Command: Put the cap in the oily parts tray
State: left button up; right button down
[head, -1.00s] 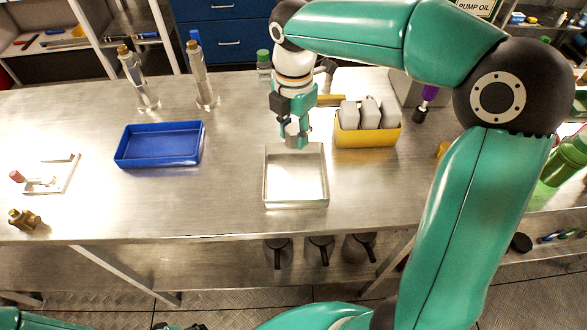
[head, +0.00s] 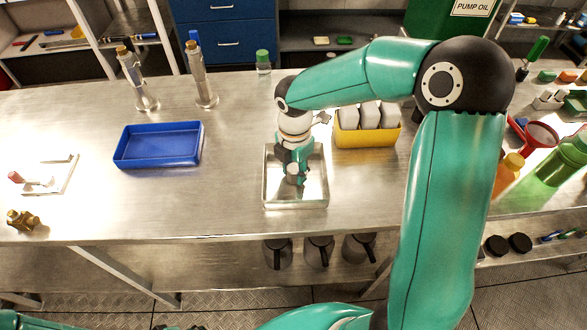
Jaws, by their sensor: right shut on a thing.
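My right gripper (head: 294,180) points down inside the shallow metal tray (head: 296,205), which has a shiny floor and stands at the middle of the bench. The gripper is shut on a small greyish piece at its tips, which I take to be the cap; the fingers hide most of it. I cannot tell whether it touches the tray floor. A blue tray (head: 160,160) stands to the left, empty. No label shows on either tray. My left arm shows only as a sliver at the bottom left edge, and its gripper is not seen.
A yellow bin (head: 366,138) with grey blocks stands close behind and right of the metal tray. The bench between the two trays is clear.

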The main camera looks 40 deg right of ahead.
aim_at(295, 167)
jog(key=c, duration=0.8)
grip_release()
jog(key=shift+o, duration=0.2)
notch_tip(295, 167, up, 12)
jog(key=shift+r, duration=0.1)
